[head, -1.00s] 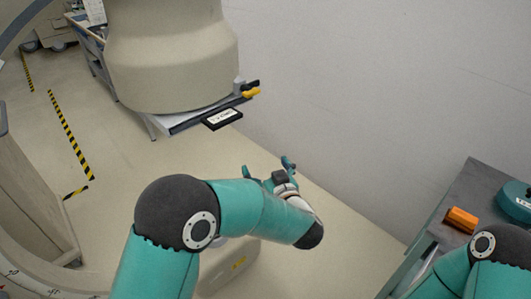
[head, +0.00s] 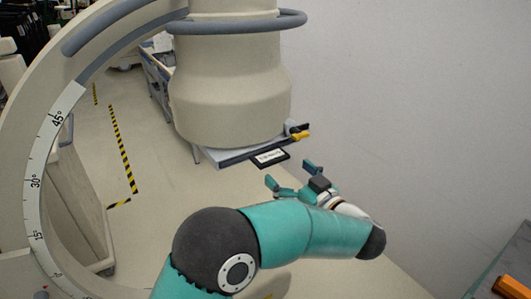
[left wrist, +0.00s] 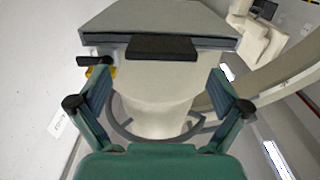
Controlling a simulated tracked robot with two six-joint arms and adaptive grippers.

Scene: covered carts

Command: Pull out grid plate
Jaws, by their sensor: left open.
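The grid plate shows as a flat slab (head: 231,156) under the big cream-coloured housing, with a black labelled handle (head: 271,158) sticking out at its front. My left gripper (head: 290,173) is open and empty, just below and to the right of the handle and apart from it. In the left wrist view, the black handle (left wrist: 162,47) lies beyond the spread fingers (left wrist: 160,88), roughly centred between them, with the plate (left wrist: 158,22) behind it. My right gripper is not in view.
A yellow lever (head: 301,136) sits beside the plate's right end and also shows in the left wrist view (left wrist: 100,72). A curved arm with a degree scale (head: 40,180) stands at left. A plain wall (head: 420,110) rises at right. An orange object (head: 513,287) is partly visible bottom right.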

